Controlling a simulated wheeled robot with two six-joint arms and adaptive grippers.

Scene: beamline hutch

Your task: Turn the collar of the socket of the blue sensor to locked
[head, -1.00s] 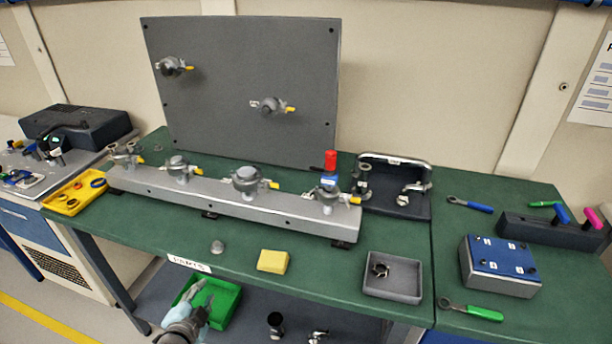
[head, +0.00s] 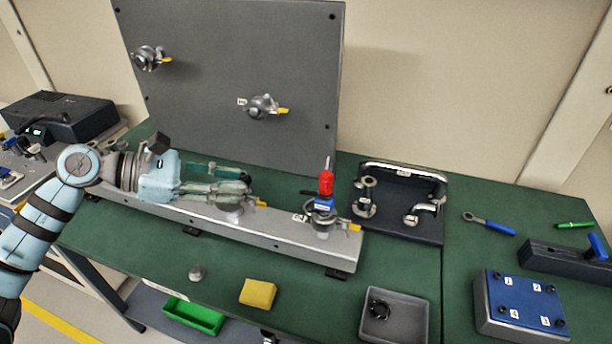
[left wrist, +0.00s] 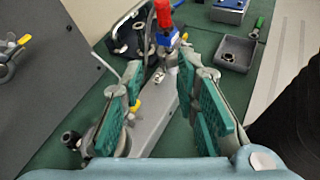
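The blue sensor (head: 323,205) has a red top and a blue body with a white label. It stands upright in the socket at the right end of the grey rail (head: 285,238). The socket's grey collar (head: 322,222) has a yellow tab (head: 355,227) pointing right. In the left wrist view the sensor (left wrist: 167,36) is ahead, beyond the fingertips. My left gripper (head: 248,190) is over the rail, left of the sensor and apart from it. The left wrist view shows its green-padded fingers (left wrist: 163,85) spread with nothing between them. My right gripper is out of view.
Another socket (head: 230,208) lies under my left gripper. A grey panel (head: 220,60) with two sockets stands behind. A dark tray with a handle (head: 405,220) stands right of the sensor. A yellow block (head: 258,293) and grey bin (head: 394,318) sit in front.

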